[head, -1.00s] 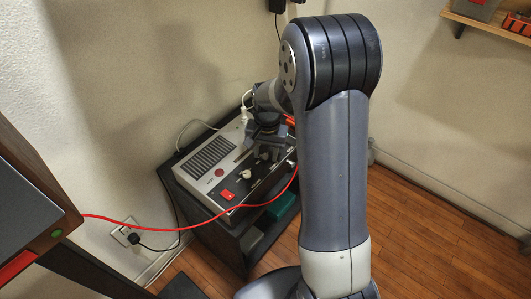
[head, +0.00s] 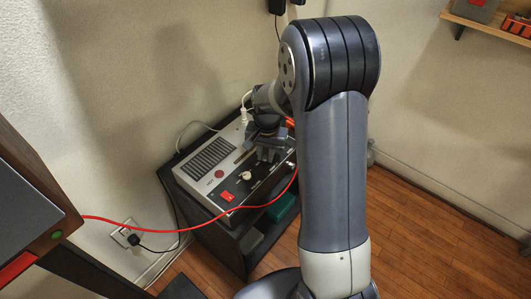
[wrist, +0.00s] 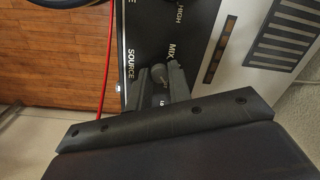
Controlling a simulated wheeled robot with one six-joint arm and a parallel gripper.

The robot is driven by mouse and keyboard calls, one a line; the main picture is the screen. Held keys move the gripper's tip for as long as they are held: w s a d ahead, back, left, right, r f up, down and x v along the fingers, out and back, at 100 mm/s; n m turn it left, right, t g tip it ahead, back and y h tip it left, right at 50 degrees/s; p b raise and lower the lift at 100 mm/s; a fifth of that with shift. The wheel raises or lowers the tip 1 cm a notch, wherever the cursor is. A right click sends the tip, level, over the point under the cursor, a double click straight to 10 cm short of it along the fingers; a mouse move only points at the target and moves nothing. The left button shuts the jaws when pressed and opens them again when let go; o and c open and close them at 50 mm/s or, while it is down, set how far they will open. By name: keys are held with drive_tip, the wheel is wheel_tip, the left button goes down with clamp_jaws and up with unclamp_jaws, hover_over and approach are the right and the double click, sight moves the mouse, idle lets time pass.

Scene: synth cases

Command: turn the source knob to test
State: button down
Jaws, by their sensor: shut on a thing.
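The device (head: 205,180) is a box with a light-grey top and a black control strip, standing on a dark stand. My gripper (head: 268,157) is down at the strip in the head view and hides what lies under it. In the wrist view, my gripper (wrist: 158,84) is shut on the source knob (wrist: 158,73), beside the printed word SOURCE. The word MIX is on the knob's other side, and a label starting "LO" is partly covered by my fingers. The knob's pointer direction is not clear. Another cream knob (head: 246,175) on the strip stands free.
A white plug (head: 244,117) stands behind. A wall shelf (head: 490,20) is at upper right.

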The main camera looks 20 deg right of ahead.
sight(267, 157)
drive_tip(key=shift+m, duration=0.8)
drive_tip(key=c, duration=1.3)
unclamp_jaws()
drive_tip(key=shift+r, duration=0.1)
wheel_tip(267, 157, up, 11)
drive_tip(key=p, duration=0.2)
drive_tip(key=shift+d, duration=0.15)
drive_tip(key=shift+s+f, duration=0.1)
drive_tip(key=shift+f, duration=0.1)
